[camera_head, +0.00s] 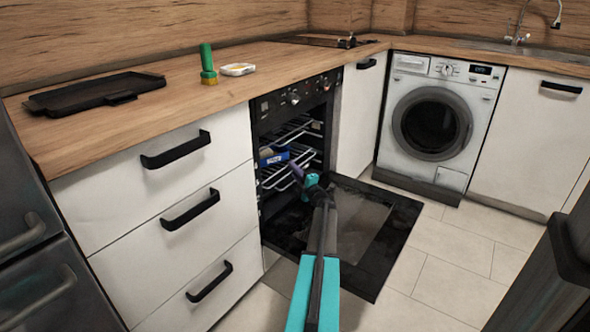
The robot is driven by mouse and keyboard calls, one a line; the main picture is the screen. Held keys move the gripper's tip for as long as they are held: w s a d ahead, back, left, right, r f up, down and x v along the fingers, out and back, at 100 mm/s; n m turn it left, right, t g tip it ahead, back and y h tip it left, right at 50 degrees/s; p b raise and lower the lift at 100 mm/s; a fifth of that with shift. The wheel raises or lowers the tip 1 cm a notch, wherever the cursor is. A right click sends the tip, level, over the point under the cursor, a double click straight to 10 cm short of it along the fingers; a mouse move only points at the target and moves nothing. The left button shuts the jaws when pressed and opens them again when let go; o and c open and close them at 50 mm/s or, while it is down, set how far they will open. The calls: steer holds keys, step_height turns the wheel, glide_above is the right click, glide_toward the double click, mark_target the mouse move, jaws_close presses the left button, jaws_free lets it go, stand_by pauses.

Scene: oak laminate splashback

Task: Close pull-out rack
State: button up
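The oven (290,97) stands open under the counter, with its dark door (375,225) folded down flat. Wire racks show inside it. An upper rack (292,133) and a lower rack (272,180) are visible, and the lower one seems to reach out towards the opening. A small blue and yellow item (272,158) is at the lower rack's left side. My gripper (297,170) is at the oven opening, by the lower rack's front, above the door. The fingers are small and dark, and I cannot tell whether they touch the rack or are open.
White drawers (160,215) with black handles are left of the oven. A washing machine (435,120) is to the right. A black tray (95,92), a green bottle (207,63) and a small dish (237,69) stand on the counter. Tiled floor (450,260) is clear at right.

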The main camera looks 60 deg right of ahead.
steer(key=shift+w+a+f, duration=0.2)
steer(key=shift+w+f, duration=0.1)
steer(key=shift+s+a+f, duration=0.2)
steer(key=shift+s+a, duration=0.05)
steer(key=shift+s, duration=0.15)
steer(key=p+v, duration=0.3)
steer(key=v, duration=1)
steer(key=shift+s+d+r+p, duration=0.25)
steer(key=shift+s+r+p, duration=0.05)
steer(key=shift+r+p, duration=0.1)
